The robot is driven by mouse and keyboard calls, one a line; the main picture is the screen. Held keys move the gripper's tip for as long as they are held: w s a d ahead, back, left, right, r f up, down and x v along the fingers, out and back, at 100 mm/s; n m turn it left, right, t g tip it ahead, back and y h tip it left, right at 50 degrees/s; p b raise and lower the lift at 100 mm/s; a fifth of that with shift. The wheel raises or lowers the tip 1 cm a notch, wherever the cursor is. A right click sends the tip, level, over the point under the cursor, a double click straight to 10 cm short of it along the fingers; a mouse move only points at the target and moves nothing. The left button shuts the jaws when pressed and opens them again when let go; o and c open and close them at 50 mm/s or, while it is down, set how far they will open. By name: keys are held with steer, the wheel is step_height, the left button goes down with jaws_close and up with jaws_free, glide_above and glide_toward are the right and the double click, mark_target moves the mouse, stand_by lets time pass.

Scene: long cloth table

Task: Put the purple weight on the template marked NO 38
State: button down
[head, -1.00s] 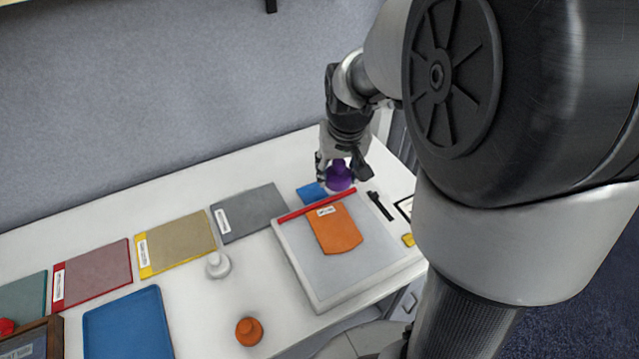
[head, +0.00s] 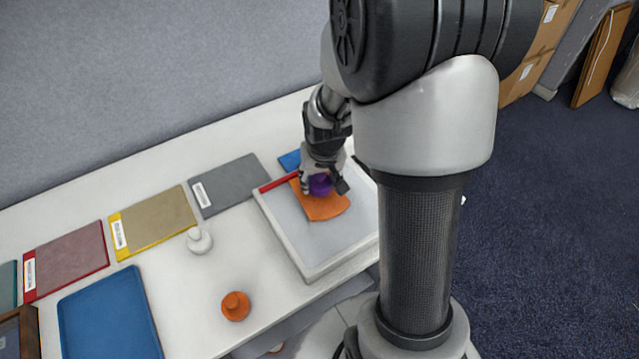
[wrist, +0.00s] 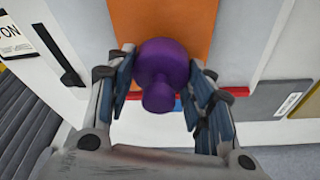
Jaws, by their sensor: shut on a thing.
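The purple weight (head: 320,185) is between the fingers of my gripper (head: 323,189), which is shut on it. In the wrist view the weight (wrist: 163,65) shows its round body and a smaller knob toward the camera, with a finger of my gripper (wrist: 162,72) on each side. The weight is over the orange template (head: 325,207), near the red bar; I cannot tell if it touches the template. The template lies on the white board and fills the area beyond the weight in the wrist view (wrist: 180,20). Its label is hidden now, so I cannot read its number.
The white board (head: 295,238) has a red bar (head: 278,183) along its far edge. A white weight (head: 199,240) and an orange weight (head: 235,306) stand to the left. Gray (head: 225,185), yellow-edged (head: 152,222) and red-edged (head: 66,260) panels and a blue tray (head: 108,318) lie further left.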

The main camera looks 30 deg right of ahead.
steer(key=shift+w+f, duration=0.1)
steer(key=shift+f, duration=0.45)
steer(key=shift+f, duration=0.1)
steer(key=c, duration=0.8)
jaws_free()
steer(key=shift+f, duration=0.1)
steer(key=shift+o, duration=0.2)
steer(key=p+v, duration=0.4)
steer(key=v, duration=0.8)
steer(key=s+a+r+n, duration=0.1)
steer(key=s+a+r, duration=0.4)
steer(key=s, duration=0.3)
steer(key=s+a+r+n+t+y, duration=0.1)
steer(key=s+a+r+n, duration=0.1)
steer(key=s+a+r, duration=0.4)
steer(key=s+r, duration=0.1)
steer(key=s, duration=0.2)
steer(key=shift+a+r+n+t, duration=0.25)
steer(key=shift+r+n+t, duration=0.05)
steer(key=shift+r, duration=0.05)
